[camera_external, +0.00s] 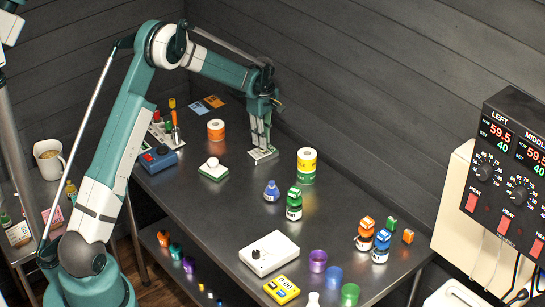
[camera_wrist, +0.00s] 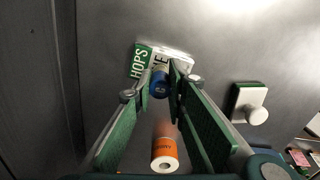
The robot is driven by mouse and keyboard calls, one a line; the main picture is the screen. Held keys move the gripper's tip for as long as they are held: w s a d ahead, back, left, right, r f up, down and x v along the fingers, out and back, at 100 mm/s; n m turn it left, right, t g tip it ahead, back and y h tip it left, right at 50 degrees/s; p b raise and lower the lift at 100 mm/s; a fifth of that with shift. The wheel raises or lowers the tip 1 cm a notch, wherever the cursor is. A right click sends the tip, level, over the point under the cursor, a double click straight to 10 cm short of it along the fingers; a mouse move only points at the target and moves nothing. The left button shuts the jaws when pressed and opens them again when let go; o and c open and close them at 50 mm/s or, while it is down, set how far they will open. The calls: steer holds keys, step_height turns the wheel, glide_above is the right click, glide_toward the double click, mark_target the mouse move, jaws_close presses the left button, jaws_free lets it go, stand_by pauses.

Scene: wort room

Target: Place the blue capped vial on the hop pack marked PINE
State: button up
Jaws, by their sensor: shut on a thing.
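My gripper (camera_external: 262,139) points down at the back of the metal bench, right over a white and green hop pack (camera_external: 262,154). In the wrist view the green fingers of my gripper (camera_wrist: 159,88) close on the blue capped vial (camera_wrist: 158,82), whose blue top shows between the tips. The hop pack (camera_wrist: 140,62) lies just beyond it, with "HOPS" on its green band. The fingers and vial cover part of its larger word; letters ending in "E" show. I cannot tell whether the vial touches the pack. In the external view the vial is not clearly visible.
An orange roll (camera_external: 216,130) and a white-knobbed box (camera_external: 213,169) stand left of the gripper. Wall panels close off the back.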

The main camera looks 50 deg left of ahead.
steer(key=o, duration=0.9)
steer(key=shift+f, duration=0.1)
step_height(320, 180, up, 12)
steer(key=shift+r, duration=0.2)
stand_by(0.7)
steer(key=shift+d, duration=0.1)
